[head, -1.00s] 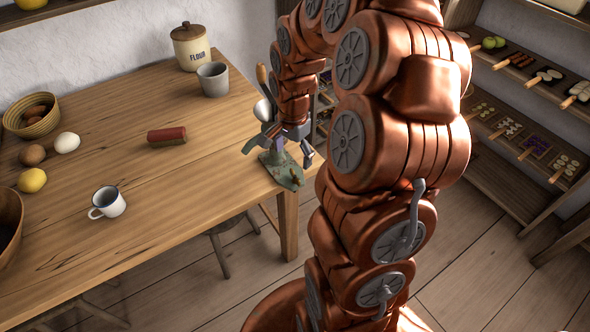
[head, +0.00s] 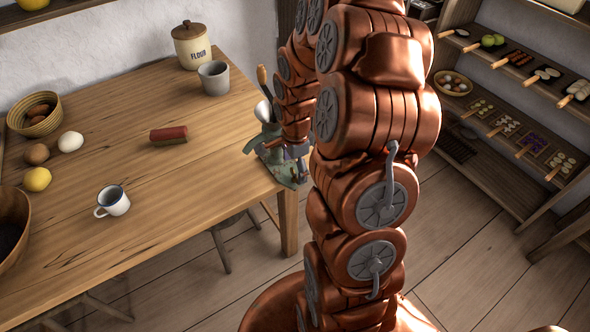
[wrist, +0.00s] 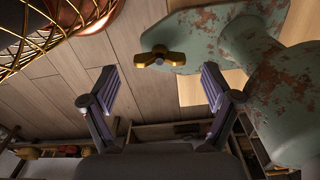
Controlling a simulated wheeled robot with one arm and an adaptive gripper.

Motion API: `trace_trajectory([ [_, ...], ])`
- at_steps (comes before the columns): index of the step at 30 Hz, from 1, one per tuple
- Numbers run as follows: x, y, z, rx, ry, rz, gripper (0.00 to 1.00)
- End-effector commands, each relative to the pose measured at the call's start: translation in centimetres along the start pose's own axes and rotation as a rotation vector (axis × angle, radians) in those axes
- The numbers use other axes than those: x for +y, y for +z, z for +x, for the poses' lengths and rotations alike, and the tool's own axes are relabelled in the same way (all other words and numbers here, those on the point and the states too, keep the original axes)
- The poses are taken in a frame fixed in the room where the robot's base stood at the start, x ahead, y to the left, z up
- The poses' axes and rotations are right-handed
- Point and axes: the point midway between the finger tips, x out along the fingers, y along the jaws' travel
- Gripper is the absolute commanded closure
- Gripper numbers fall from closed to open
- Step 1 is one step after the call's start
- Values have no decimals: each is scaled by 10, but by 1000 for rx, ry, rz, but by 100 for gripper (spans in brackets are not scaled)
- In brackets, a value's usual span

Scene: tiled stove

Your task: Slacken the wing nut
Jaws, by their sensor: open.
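A green, rust-flecked cast machine (head: 291,177) is at the right corner of the wooden table; it also fills the right of the wrist view (wrist: 290,110). The brass wing nut (wrist: 162,59) sits on a flat green part of it, its wings spread roughly left and right. My gripper (wrist: 159,80) is open and empty, one finger on either side of the wing nut's line. The nut appears ahead of the fingertips, apart from both. In the head view my gripper (head: 284,153) is at the machine, and I cannot make out the nut there.
Shelves with food (head: 505,130) stand at the right. A gold wire object (wrist: 50,30) shows upper left in the wrist view.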

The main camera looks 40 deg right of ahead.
Motion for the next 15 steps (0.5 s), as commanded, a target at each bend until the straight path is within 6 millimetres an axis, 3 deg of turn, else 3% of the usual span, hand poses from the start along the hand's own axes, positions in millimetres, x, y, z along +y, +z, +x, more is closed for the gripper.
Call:
trace_trajectory([
  [7, 0, 0, 19, 1, 2, 0, 12],
  [15, 1, 0, 26, 1, 2, -2, 12],
])
